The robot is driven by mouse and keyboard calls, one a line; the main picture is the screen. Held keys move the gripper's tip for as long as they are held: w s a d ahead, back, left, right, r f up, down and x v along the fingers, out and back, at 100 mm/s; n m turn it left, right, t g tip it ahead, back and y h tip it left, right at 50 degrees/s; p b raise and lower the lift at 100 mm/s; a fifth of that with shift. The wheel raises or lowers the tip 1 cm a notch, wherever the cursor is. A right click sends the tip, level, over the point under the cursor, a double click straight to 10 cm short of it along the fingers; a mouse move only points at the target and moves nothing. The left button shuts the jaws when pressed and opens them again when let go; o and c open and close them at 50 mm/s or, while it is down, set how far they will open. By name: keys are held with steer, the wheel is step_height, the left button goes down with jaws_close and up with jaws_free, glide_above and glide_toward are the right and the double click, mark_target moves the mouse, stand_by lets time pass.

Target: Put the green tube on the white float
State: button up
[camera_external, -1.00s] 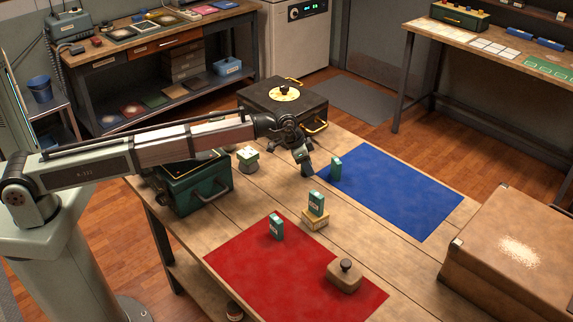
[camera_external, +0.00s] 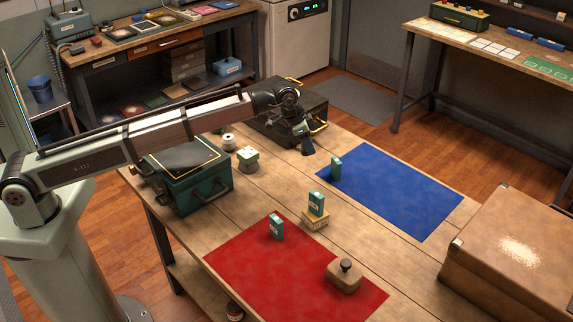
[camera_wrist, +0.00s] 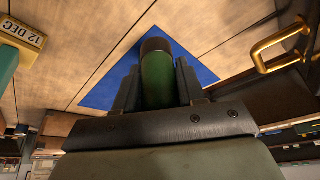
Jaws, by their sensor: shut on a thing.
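My gripper (camera_external: 305,140) is up near the far end of the wooden table, by the left corner of the blue mat. In the wrist view my gripper (camera_wrist: 157,85) is shut on the green tube (camera_wrist: 157,78), which sits between the two fingers with its dark end pointing away. In the external view the tube shows only as a small dark shape below the fingers.
A black case (camera_external: 277,128) lies behind my gripper. Teal boxes stand on the blue mat (camera_external: 400,190), a yellow block (camera_external: 315,219) and the red mat (camera_external: 240,260). A brown case (camera_external: 515,250) is at right.

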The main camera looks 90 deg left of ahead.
steer(key=s+a+r+n, duration=0.1)
steer(key=s+a+r, duration=0.1)
steer(key=s+a, duration=0.35)
steer(key=s+a+r, duration=0.2)
steer(key=s+a, duration=0.1)
steer(key=s, duration=0.5)
steer(key=r+n+y, duration=0.1)
steer(key=r+n, duration=0.1)
glide_above(230, 136)
steer(key=shift+d+f, duration=0.1)
steer(key=shift+f, duration=4.5)
steer(key=shift+f, duration=0.1)
steer(key=o, duration=0.8)
steer(key=v, duration=1.2)
steer(key=shift+r, duration=0.2)
steer(key=shift+w, duration=0.15)
